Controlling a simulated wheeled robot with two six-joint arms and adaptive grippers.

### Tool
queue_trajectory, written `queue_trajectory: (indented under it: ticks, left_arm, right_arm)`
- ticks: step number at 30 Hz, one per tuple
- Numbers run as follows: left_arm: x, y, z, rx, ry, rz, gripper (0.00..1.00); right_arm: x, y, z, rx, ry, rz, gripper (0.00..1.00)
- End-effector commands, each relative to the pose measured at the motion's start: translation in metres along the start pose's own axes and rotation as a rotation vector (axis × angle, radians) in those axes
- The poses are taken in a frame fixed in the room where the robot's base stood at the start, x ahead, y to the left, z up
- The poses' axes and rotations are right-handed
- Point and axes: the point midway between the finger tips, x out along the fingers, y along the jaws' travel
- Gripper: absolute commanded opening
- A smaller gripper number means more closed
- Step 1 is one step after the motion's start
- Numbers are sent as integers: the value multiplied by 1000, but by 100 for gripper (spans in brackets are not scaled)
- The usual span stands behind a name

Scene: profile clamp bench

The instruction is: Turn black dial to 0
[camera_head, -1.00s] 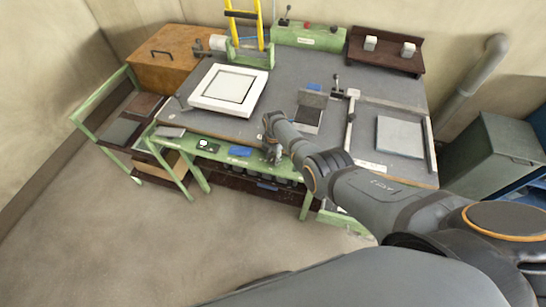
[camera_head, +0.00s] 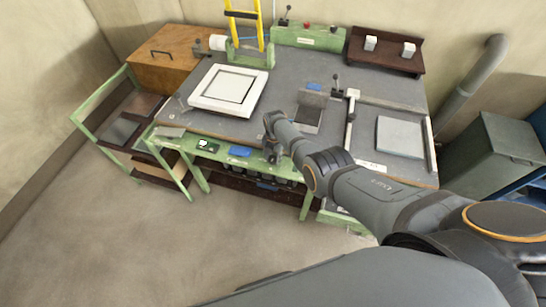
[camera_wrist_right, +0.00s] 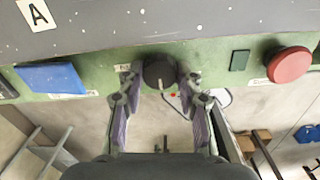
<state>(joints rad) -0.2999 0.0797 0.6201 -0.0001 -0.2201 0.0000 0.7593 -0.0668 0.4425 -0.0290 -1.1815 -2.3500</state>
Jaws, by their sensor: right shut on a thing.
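The black dial (camera_wrist_right: 159,72) sits on the green front rail of the bench in the right wrist view, with a pale pointer line on its face. My right gripper (camera_wrist_right: 160,80) has its two fingers on either side of the dial and is shut on it. In the head view my right gripper (camera_head: 272,155) is at the bench's front rail and hides the dial. The pointer line runs roughly up and down in the wrist view, toward the lower edge of the dial. Scale marks are too small to read. My left gripper does not show.
A red button (camera_wrist_right: 289,65) and a small dark green plate (camera_wrist_right: 239,60) are right of the dial. A blue block (camera_wrist_right: 50,77) is on the left. A white frame (camera_head: 228,90) lies on the grey bench top (camera_head: 290,75). Floor is free in front.

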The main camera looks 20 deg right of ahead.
Motion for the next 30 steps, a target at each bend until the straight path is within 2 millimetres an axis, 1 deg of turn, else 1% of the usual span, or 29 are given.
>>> queue_trajectory:
  ticks: [2, 3, 6, 8, 16, 20, 23, 26, 30]
  left_arm:
    - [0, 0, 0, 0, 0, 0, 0]
    - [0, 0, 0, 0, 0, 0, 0]
    - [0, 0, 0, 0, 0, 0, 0]
    - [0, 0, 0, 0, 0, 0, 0]
    - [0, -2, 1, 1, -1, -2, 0]
    - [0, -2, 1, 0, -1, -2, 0]
    - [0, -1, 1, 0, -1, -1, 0]
    - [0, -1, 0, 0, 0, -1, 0]
    - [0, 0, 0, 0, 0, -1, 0]
  right_arm:
    - [0, 0, 0, -1, 0, 0, 3]
    - [0, 0, 0, -1, 0, 0, 38]
    - [0, 0, 0, -1, 0, 0, 51]
    - [0, 0, 0, 0, 0, 0, 58]
    - [0, 0, 0, 0, 0, 0, 58]
    - [-4, 1, 0, 0, 0, 0, 58]
    - [-14, 1, 1, 0, -2, 2, 58]
    - [-28, 1, 0, 0, -2, 3, 58]
    - [-59, 1, 0, 0, -2, 3, 58]
